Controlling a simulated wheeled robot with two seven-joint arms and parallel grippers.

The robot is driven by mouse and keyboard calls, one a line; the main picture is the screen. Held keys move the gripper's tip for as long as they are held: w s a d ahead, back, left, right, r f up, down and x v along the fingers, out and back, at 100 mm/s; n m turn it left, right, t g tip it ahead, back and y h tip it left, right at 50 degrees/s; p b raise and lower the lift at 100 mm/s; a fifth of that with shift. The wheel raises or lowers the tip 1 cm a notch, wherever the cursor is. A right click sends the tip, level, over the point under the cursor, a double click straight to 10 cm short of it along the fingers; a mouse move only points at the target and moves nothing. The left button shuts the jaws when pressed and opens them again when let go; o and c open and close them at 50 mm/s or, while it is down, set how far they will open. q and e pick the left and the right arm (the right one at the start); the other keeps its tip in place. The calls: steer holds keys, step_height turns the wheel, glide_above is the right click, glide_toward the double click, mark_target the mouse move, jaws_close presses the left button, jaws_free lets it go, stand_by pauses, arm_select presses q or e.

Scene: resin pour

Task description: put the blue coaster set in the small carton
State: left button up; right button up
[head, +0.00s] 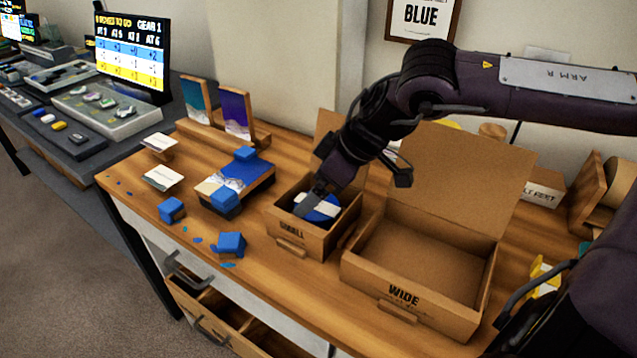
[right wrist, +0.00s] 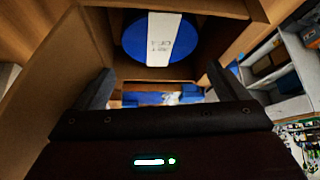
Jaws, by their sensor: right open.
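The blue coaster set (head: 330,213) is round with a white paper band. It lies inside the small carton (head: 312,239), an open brown box marked SMALL. My right gripper (head: 306,206) reaches down into the carton opening from above and partly hides the coaster set. In the right wrist view the coaster set (right wrist: 133,38) lies inside the carton (right wrist: 42,100), beyond the two parted fingers (right wrist: 158,88). The jaws are open with nothing between them, and a gap shows between them and the coaster set. My left gripper is not in view.
The larger open WIDE carton (head: 420,252) stands empty just right of the small one. Left are a blue and white boxed stack (head: 250,185), blue blocks (head: 231,244), blue scraps and white cards (head: 163,178). A drawer (head: 215,325) is open below the table's front.

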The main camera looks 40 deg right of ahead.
mark_target(324, 206)
steer(key=shift+r, duration=0.3)
steer(key=v, duration=0.1)
steer(key=p+v, duration=0.1)
steer(key=v, duration=0.1)
steer(key=shift+w+a+r, duration=0.15)
steer(key=shift+w+r, duration=0.05)
steer(key=shift+r, duration=0.05)
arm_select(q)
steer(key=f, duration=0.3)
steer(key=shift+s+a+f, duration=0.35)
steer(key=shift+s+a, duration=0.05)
arm_select(e)
steer(key=v, duration=0.9)
steer(key=shift+s, duration=0.25)
